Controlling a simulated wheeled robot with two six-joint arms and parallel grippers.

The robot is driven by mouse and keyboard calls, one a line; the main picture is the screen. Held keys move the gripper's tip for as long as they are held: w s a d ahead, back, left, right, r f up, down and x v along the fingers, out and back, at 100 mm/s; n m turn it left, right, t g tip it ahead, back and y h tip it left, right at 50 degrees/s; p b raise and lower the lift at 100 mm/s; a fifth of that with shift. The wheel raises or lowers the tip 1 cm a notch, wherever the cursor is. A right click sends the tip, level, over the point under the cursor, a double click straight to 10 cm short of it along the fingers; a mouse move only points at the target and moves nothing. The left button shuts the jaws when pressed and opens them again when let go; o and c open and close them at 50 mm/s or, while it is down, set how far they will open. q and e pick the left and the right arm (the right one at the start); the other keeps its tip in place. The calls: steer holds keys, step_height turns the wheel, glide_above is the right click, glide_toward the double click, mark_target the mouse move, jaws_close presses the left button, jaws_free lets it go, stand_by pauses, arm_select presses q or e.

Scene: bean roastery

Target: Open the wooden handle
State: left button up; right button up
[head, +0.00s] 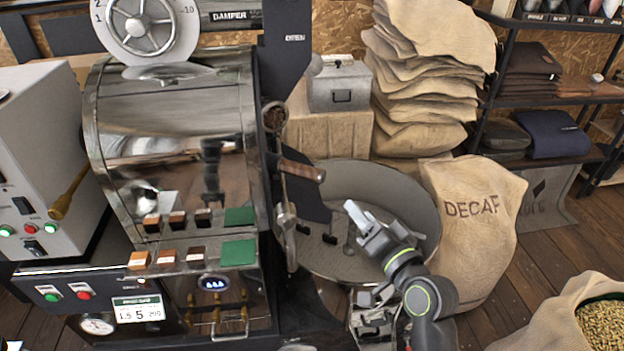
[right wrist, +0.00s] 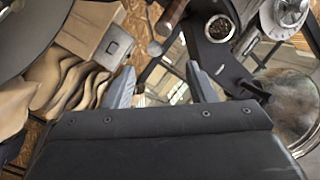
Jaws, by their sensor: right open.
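The wooden handle (head: 302,170) is a short brown grip that sticks out to the right from the side of the roaster (head: 170,130), above the round cooling tray (head: 325,262). It also shows in the right wrist view (right wrist: 171,16) at the top, beyond my fingers. My right gripper (head: 360,220) is open and empty over the cooling tray, below and to the right of the handle and apart from it. In the right wrist view its two grey fingers (right wrist: 163,88) stand wide apart with nothing between them. My left gripper is not in view.
A DECAF sack (head: 475,225) stands right of the cooling tray. Stacked burlap sacks (head: 425,80) and a grey metal box (head: 339,87) are behind. An open sack of beans (head: 545,325) is at the lower right. A metal lever hangs below the wooden handle.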

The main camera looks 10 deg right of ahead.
mark_target(305, 171)
steer(key=w+a+n, duration=0.3)
steer(key=w+n, duration=0.2)
steer(key=n, duration=0.4)
steer(key=w+a+n+g+y, duration=0.1)
steer(key=w+a+n, duration=0.2)
steer(key=w+n, duration=0.3)
steer(key=w+a+n+g, duration=0.1)
steer(key=w+a+n, duration=0.3)
steer(key=n, duration=0.7)
steer(key=shift+w+f+n, duration=0.3)
steer(key=shift+w+f, duration=0.1)
steer(key=shift+w, duration=0.3)
steer(key=shift+y, duration=0.3)
steer(key=shift+c, duration=0.2)
